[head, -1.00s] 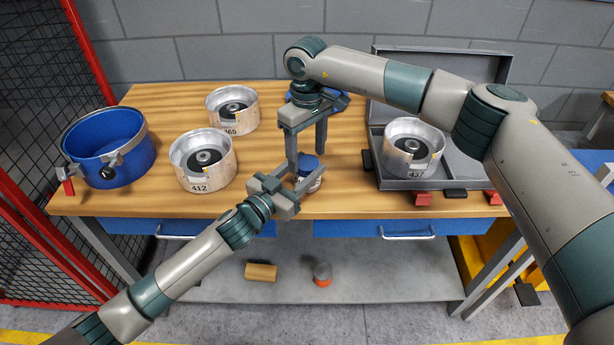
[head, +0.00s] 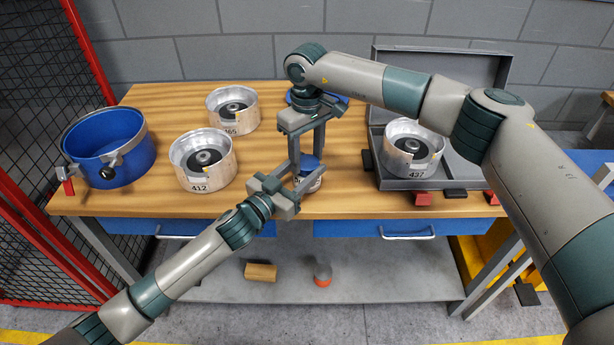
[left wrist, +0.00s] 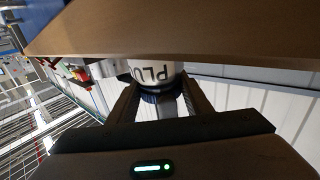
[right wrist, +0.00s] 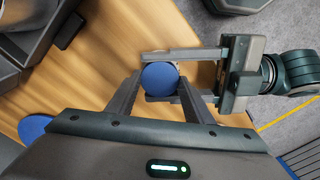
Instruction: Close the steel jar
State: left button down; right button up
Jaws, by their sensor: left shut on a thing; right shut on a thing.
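My left gripper (head: 303,176) comes in low from the front left and is shut on the jar. My right gripper (head: 307,157) points down from above and is shut on the lid, its fingers on either side. The fingers hide much of the jar in the head view.
Clutch housings (head: 203,160) (head: 232,109) stand on the left, beside a blue clamped tub (head: 110,150). Another housing (head: 413,149) sits in an open grey case (head: 440,182) on the right. A blue item (head: 340,99) lies behind my right gripper. Bare wood surrounds the jar.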

pick_arm(q)
jog(key=shift+f, duration=0.15)
pick_arm(e)
jog(key=m, duration=0.2)
jog(key=shift+m, duration=0.3)
jog(key=shift+c, duration=0.2)
jog(key=o, duration=1.2)
jog(key=shift+s, duration=0.1)
jog(key=shift+c, duration=0.2)
jog(key=shift+r, duration=0.1)
jog(key=shift+r, duration=2.15)
jog(key=shift+o, duration=0.6)
